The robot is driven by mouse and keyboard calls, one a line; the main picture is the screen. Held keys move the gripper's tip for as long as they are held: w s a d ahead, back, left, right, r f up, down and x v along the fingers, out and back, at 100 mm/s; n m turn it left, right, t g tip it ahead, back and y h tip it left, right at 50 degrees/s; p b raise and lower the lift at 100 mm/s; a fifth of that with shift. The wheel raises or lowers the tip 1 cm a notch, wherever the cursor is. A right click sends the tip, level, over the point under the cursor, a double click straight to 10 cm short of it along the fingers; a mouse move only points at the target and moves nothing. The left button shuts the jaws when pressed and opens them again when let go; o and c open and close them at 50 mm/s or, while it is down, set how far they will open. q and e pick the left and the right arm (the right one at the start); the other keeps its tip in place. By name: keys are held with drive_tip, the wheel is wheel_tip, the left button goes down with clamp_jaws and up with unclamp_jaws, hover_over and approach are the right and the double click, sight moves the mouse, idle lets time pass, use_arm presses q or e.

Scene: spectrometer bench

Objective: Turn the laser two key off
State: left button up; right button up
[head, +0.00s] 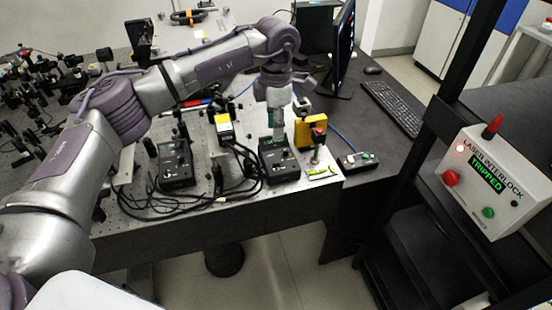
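Two black controller boxes with small knobs sit near the front edge of the bench. One controller box (175,170) is on the left, the other controller box (280,170) is on the right. My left gripper (276,136) points down directly over the back part of the right box, very close to it. The gripper hides part of the box's top, and I cannot make out a key there or which box is laser two. Whether the fingers are open or shut is too small to tell. My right gripper is not in view.
A yellow-and-black device (312,130) stands just right of my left gripper. Loose black cables (225,190) lie between the boxes. A small switch box (357,161) is further right. A laser interlock box (493,185) reads "TRIPPED". A monitor (342,50) and keyboard (392,107) are behind.

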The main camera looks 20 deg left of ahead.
sight(276, 166)
use_arm(q)
wheel_tip(276, 166, down, 11)
drive_tip(key=p, duration=0.3)
drive_tip(key=shift+d, duration=0.1)
drive_tip(key=shift+f+p, duration=0.4)
drive_tip(key=shift+f, duration=0.35)
clamp_jaws()
